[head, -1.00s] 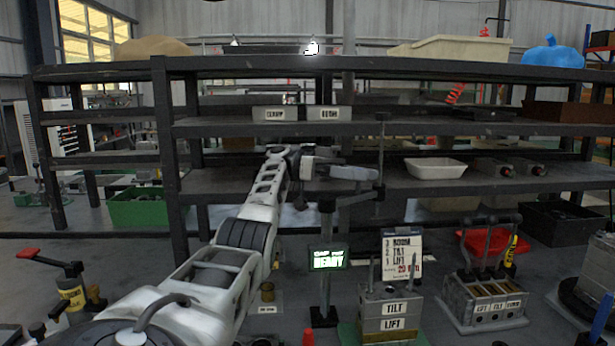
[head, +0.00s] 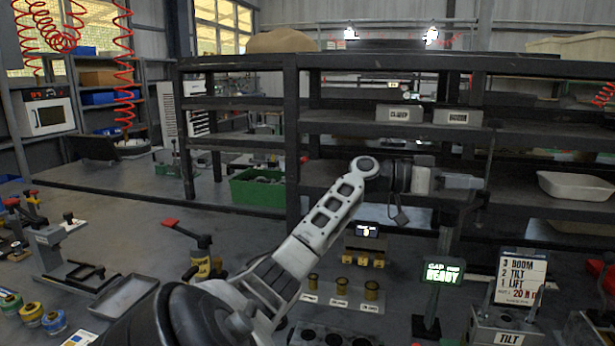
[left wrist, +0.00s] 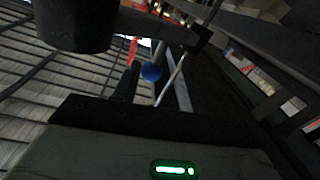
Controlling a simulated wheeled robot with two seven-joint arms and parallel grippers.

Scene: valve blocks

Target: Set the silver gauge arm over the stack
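The silver gauge arm (head: 462,181) is a short pale bar near the top of a dark post, level with the middle shelf. The stack stands at the lower right of the head view, cut by the frame edge; its block labelled TILT (head: 508,338) shows. The gauge arm is to the left of and above the stack. My left gripper (head: 428,180) is just left of the gauge arm, close to its end; I cannot tell whether they touch. Its fingers are not clear in either view. My right gripper is not in view.
A green READY display (head: 443,271) is on the gauge post. A card (head: 520,277) lists BOOM, TILT, LIFT. Labelled blocks (head: 458,117) sit on the shelf behind. A white tray (head: 575,186) is on the right shelf.

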